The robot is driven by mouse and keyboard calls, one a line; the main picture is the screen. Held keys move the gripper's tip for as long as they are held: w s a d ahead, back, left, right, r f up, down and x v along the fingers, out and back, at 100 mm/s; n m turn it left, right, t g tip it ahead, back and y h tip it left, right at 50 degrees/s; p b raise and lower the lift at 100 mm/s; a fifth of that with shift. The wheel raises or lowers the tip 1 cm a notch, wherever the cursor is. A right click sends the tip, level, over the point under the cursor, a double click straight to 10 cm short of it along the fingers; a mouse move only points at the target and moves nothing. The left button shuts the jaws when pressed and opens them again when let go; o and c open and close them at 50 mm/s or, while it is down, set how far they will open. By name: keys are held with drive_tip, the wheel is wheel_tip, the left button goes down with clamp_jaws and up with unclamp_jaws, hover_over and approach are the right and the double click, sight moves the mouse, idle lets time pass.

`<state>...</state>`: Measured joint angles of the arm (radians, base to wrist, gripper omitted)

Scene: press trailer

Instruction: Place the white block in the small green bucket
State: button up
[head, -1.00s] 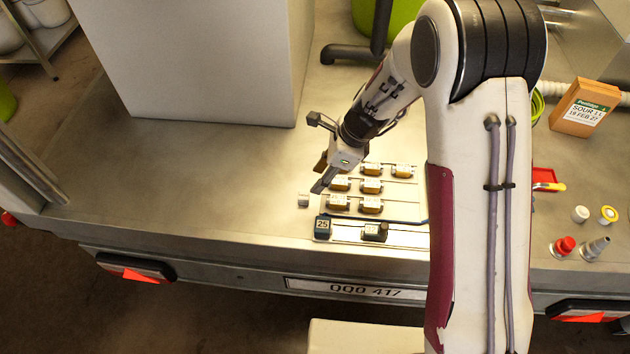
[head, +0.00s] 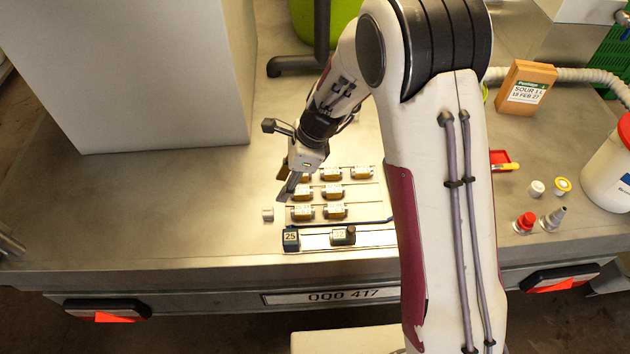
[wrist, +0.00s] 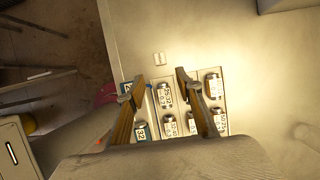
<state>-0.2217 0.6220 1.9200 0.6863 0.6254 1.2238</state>
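The white block (head: 268,214) is small and stands on the metal trailer bed, just left of the label tray. In the wrist view the white block (wrist: 159,59) lies beyond the fingertips, roughly in line with the gap between them. My gripper (head: 285,186) is above the bed near the tray's left edge, close to the block. In the wrist view my gripper (wrist: 160,79) is open with nothing between its fingers. A sliver of green rim (head: 485,93), possibly the small green bucket, shows behind my arm; the rest is hidden.
The tray (head: 378,206) holds several brass-coloured labelled pieces under the gripper. A large green container (head: 312,22) and a big white box (head: 150,75) stand behind. At right are a carton (head: 526,88), small caps and a white tub (head: 610,165). The bed left of the block is clear.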

drive_tip(key=s+d+r+n+t+h, duration=0.1)
drive_tip(key=s+d+r+n, duration=0.35)
drive_tip(key=r, duration=0.55)
drive_tip(key=s+d+r+n+t, duration=0.1)
drive_tip(key=s+d+r+n, duration=0.35)
drive_tip(key=r, duration=0.45)
drive_tip(key=s+d+r+n+t+h, duration=0.1)
drive_tip(key=s+d+r+n, duration=0.2)
drive_tip(key=s+d, duration=0.3)
drive_tip(key=s+d+r+n+t+h, duration=0.2)
drive_tip(key=s+d+r+n, duration=0.2)
drive_tip(key=s, duration=0.5)
drive_tip(key=shift+s+d+n+t, duration=0.35)
drive_tip(key=shift+d+n, duration=0.5)
drive_tip(key=shift+n, duration=0.15)
drive_tip(key=shift+o, duration=0.6)
drive_tip(key=shift+r, duration=0.15)
